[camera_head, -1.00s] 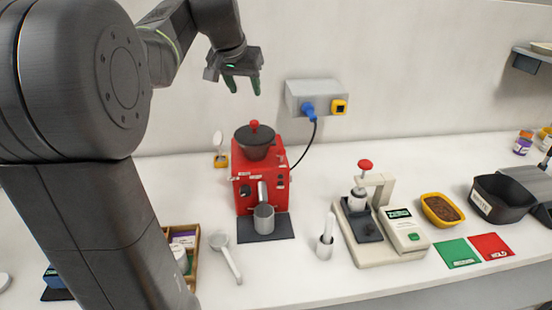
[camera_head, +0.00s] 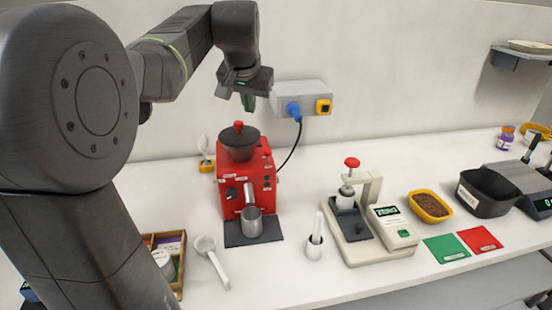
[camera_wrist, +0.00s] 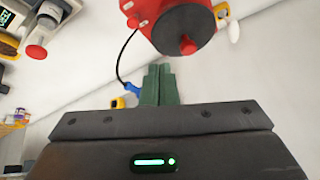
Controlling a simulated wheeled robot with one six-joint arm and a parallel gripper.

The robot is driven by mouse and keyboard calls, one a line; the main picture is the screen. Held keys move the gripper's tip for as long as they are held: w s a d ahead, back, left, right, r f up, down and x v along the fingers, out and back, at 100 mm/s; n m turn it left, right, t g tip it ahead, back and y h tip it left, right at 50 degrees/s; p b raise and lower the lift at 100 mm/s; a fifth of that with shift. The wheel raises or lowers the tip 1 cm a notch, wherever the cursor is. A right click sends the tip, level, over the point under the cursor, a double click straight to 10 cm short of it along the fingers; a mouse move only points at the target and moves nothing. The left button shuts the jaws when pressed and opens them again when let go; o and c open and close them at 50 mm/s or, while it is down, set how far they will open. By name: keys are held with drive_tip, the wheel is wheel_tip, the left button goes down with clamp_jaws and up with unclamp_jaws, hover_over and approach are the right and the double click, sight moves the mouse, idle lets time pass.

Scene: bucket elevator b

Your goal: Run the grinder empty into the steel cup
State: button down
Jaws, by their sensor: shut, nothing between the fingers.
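The red grinder (camera_head: 233,190) stands on the counter near the wall, with a dark lidded hopper (camera_head: 239,147) and red knob on top. The steel cup (camera_head: 251,222) stands under its spout on a dark mat (camera_head: 233,236). My gripper (camera_head: 249,104) is in the air above and behind the hopper, near the wall, with green fingers shut and empty. In the wrist view the closed fingers (camera_wrist: 160,82) point toward the wall side, and the hopper lid (camera_wrist: 183,30) shows beyond them. The cup is not visible in the wrist view.
A grey outlet box (camera_head: 303,97) with a blue plug (camera_head: 293,110) and a yellow switch (camera_head: 323,107) is on the wall beside my gripper; a black cord runs to the grinder. A press with a scale (camera_head: 352,237) stands right. A scoop (camera_head: 211,258) lies left of the mat.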

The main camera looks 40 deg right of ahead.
drive_tip(key=s+d+f+m+t+b, duration=0.1)
drive_tip(key=s+d+f+b, duration=0.1)
drive_tip(key=s, duration=0.4)
drive_tip(key=s+d+f+m+t+b, duration=0.1)
drive_tip(key=s+d+f+t+b, duration=0.1)
drive_tip(key=s+f+b, duration=0.2)
drive_tip(key=shift+s+d+f+t, duration=0.25)
drive_tip(key=shift+s+f, duration=0.6)
drive_tip(key=shift+s, duration=0.75)
drive_tip(key=shift+y, duration=0.3)
drive_tip(key=p, duration=0.1)
approach(268, 157)
drive_tip(key=shift+w+d+f, duration=0.35)
drive_tip(key=shift+d+f, duration=0.05)
drive_tip(key=shift+f, duration=0.3)
drive_tip(key=shift+w+d+f, duration=0.35)
drive_tip(key=shift+d+f, duration=0.05)
drive_tip(key=shift+f, duration=0.3)
drive_tip(key=shift+w+d+f, duration=0.4)
drive_tip(key=shift+f, duration=0.3)
drive_tip(key=shift+w+r+p, duration=0.1)
drive_tip(key=shift+r+p, duration=0.15)
drive_tip(key=shift+p, duration=0.65)
